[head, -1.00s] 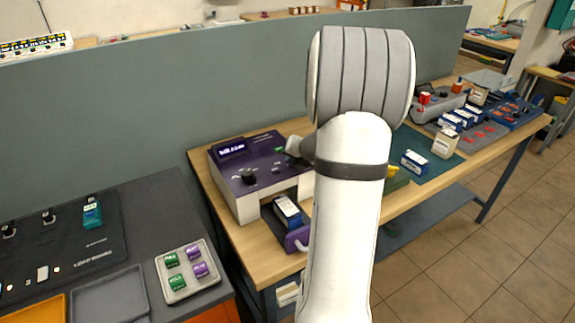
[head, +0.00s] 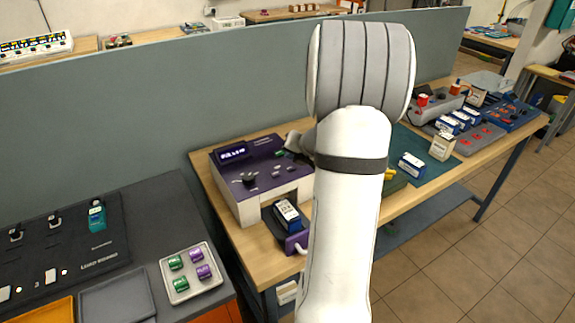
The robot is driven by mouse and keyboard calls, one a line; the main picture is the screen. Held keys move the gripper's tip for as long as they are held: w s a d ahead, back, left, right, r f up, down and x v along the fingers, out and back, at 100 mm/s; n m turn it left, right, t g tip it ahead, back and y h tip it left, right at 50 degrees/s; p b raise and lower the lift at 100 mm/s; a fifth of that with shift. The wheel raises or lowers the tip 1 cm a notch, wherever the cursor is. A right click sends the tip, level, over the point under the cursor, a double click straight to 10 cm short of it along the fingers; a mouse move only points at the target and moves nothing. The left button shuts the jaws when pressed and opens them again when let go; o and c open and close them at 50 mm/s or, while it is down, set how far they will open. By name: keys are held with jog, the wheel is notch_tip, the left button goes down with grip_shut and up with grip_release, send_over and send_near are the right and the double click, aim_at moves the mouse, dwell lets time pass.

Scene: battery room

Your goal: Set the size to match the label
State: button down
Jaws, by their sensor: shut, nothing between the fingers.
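A purple and white machine (head: 262,180) stands on the wooden bench. It has a lit display (head: 233,153), whose text is too small to read, and a black knob (head: 249,178) on its sloped top. A blue and white labelled battery (head: 287,214) sits in the purple-handled drawer (head: 296,240) at the machine's front; its label cannot be read. My gripper is hidden behind my white arm, which covers the machine's right side. Only a grey part of my wrist shows by the machine's upper right.
A tray (head: 189,273) with green and purple blocks lies on the dark bench at left. More batteries (head: 411,165) stand on the bench to the right. A grey partition (head: 150,105) runs behind the machine.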

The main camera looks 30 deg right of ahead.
aim_at(292, 172)
notch_tip(292, 172, up, 3)
jog(key=shift+r+p, duration=0.15)
jog(key=shift+p, duration=1.1)
jog(key=s+a+r+n+g+y, duration=0.1)
jog(key=s+a+r+n, duration=0.2)
jog(key=a+n, duration=0.4)
jog(key=s+a+r+n+g+y, duration=0.1)
jog(key=s+a+r+n, duration=0.1)
jog(key=a+n, duration=0.6)
jog(key=s+a+r+n+g+y, duration=0.1)
jog(key=s+a+r+n, duration=0.2)
jog(key=a+n, duration=0.4)
jog(key=s+a+n+g+h, duration=0.1)
jog(key=s+a+n, duration=0.1)
jog(key=s+n, duration=0.6)
jog(key=s+a+n+g+h, duration=0.1)
jog(key=s+a+n+h, duration=0.1)
jog(key=s+n, duration=0.6)
jog(key=a+n, duration=0.1)
jog(key=n, duration=0.5)
jog(key=shift+a+r+n+g, duration=0.15)
jog(key=shift+r+n+g, duration=0.2)
jog(key=shift+n+g, duration=0.05)
